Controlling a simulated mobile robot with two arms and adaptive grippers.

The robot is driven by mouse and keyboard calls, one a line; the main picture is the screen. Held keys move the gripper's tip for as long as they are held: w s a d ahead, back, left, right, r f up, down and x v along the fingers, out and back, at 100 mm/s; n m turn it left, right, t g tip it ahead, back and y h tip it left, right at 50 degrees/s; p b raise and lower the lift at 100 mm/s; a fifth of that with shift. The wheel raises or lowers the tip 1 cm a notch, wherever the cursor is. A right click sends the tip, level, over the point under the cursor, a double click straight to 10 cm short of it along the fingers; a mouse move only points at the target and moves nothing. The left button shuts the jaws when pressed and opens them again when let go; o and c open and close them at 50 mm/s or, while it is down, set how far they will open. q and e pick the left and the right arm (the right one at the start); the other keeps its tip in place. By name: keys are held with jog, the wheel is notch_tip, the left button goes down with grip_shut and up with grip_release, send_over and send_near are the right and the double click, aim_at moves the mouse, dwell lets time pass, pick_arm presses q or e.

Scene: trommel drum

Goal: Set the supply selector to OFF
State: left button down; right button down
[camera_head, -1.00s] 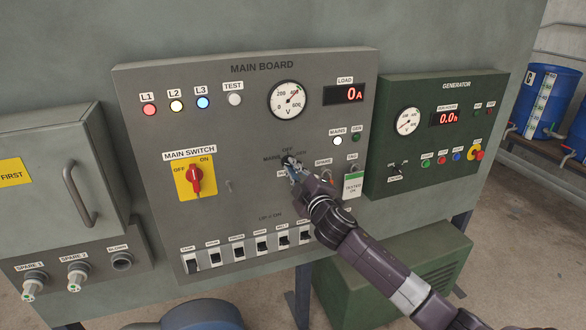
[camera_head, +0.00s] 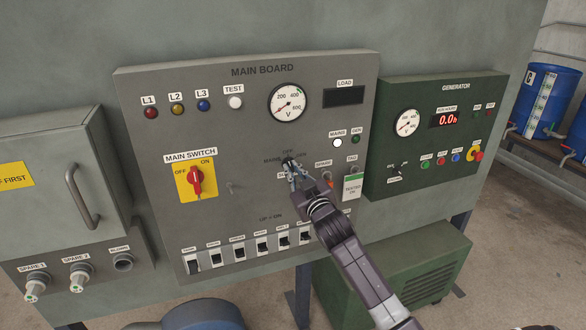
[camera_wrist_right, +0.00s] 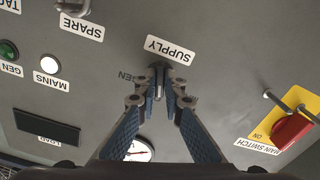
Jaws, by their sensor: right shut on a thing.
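The supply selector (camera_head: 288,162) is a small dark knob on the grey main board, below the voltmeter. Its position labels are partly covered by my gripper, so I cannot tell exactly which mark it points to. My right gripper (camera_head: 291,168) is shut on the knob, its fingertips on either side. In the right wrist view, which is upside down, the two blue-grey fingers (camera_wrist_right: 160,92) close around the selector (camera_wrist_right: 158,80) beside the SUPPLY label (camera_wrist_right: 170,50). My left gripper is out of view.
The red main switch (camera_head: 196,180) on its yellow plate is left of the selector. A row of breakers (camera_head: 238,248) runs below. The L1, L2 and L3 lamps (camera_head: 176,108) and load display (camera_head: 344,96) are dark. The MAINS lamp (camera_head: 337,143) is lit. The green generator panel (camera_head: 440,190) is at right.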

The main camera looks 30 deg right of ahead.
jog(key=shift+m+p, duration=0.5)
jog(key=shift+m, duration=1.1)
jog(key=c, duration=2)
grip_release()
jog(key=shift+c, duration=0.2)
jog(key=shift+s, duration=0.1)
jog(key=v, duration=1.1)
jog(key=shift+s+a, duration=0.2)
jog(key=shift+s, duration=0.2)
jog(key=shift+f, duration=0.1)
